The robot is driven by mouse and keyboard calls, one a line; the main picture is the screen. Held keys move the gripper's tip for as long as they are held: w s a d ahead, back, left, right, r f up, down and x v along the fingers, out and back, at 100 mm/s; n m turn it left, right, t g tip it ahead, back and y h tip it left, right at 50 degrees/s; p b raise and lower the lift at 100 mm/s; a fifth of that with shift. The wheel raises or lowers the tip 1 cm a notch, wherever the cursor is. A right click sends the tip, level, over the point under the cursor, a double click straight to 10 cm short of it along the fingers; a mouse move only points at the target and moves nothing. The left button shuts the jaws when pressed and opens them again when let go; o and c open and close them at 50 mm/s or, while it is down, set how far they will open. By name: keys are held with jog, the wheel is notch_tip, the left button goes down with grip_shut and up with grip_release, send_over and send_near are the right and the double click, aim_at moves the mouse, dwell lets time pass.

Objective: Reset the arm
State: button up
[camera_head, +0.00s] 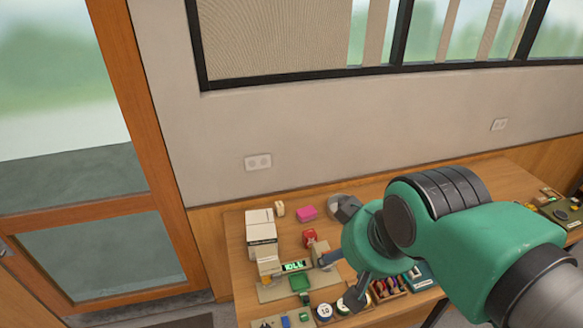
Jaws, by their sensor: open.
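My teal and dark grey arm comes in from the lower right and reaches over the wooden counter (242,262). My gripper (343,255) is at its end, above the middle of the items on the counter. Its dark fingers are spread apart and I see nothing held between them. The arm and gripper hide part of the counter and some things on it.
A wall (300,130) stands behind. A wood-framed glass door (90,220) is at left.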

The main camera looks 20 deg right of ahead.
notch_tip(320, 180, down, 11)
jog(key=b, duration=1)
jog(key=shift+r, duration=0.2)
